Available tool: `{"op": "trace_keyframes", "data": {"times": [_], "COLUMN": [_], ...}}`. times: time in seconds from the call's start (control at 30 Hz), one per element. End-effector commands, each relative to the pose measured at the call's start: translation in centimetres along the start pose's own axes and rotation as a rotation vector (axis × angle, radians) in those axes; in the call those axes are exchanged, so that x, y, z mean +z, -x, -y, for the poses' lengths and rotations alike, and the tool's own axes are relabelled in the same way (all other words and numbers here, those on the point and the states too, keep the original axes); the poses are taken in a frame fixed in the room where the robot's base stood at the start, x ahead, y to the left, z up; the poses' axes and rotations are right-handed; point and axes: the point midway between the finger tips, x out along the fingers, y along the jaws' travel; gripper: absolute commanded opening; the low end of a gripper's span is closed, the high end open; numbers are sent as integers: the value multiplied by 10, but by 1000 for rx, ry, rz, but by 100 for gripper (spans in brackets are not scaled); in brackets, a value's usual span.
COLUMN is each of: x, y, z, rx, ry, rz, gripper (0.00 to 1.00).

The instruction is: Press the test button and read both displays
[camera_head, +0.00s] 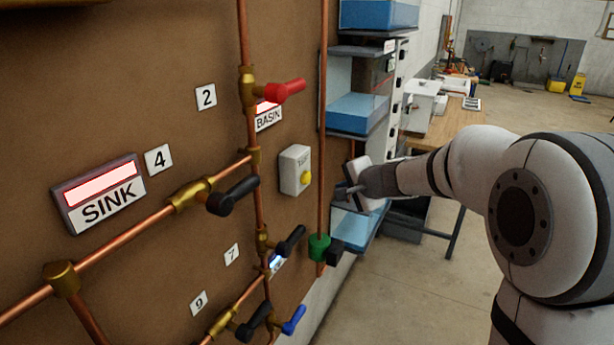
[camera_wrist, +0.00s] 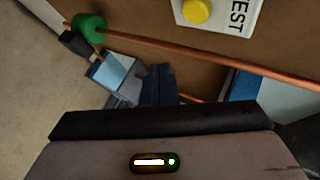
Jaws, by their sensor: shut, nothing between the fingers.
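The pale test box (camera_head: 295,160) is mounted on the brown board, with a round yellow button (camera_head: 306,177). In the wrist view the yellow button (camera_wrist: 196,11) sits at the top edge beside the letters TEST. The SINK display (camera_head: 98,186) has a pale, red-edged lit window; I can make out no value in it. The BASIN display (camera_head: 268,121) is partly hidden by the red lever and pipe; its window cannot be read. My gripper (camera_head: 352,189) is shut and empty, right of the test box and apart from the button. Its fingers (camera_wrist: 158,84) also show in the wrist view.
A vertical copper pipe (camera_head: 323,120) with a green fitting (camera_head: 319,247) runs between box and gripper in the picture. A red lever (camera_head: 284,90), black levers (camera_head: 232,195) and a blue lever (camera_head: 293,320) stick out. Shelves with blue bins (camera_head: 358,113) stand behind. Floor (camera_head: 400,300) is clear at right.

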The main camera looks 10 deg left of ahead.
Motion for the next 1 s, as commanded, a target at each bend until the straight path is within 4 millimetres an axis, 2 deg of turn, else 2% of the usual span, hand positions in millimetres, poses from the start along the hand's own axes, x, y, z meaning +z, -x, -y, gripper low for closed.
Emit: {"op": "trace_keyframes", "data": {"times": [0.13,0.4,1.0], "x": [12,26,29], "y": [-15,-36,-41], "z": [13,26,30], "rx": [1,1,1], "ry": [2,2,0], "rz": [4,0,-2], "gripper": [0,0,0]}}
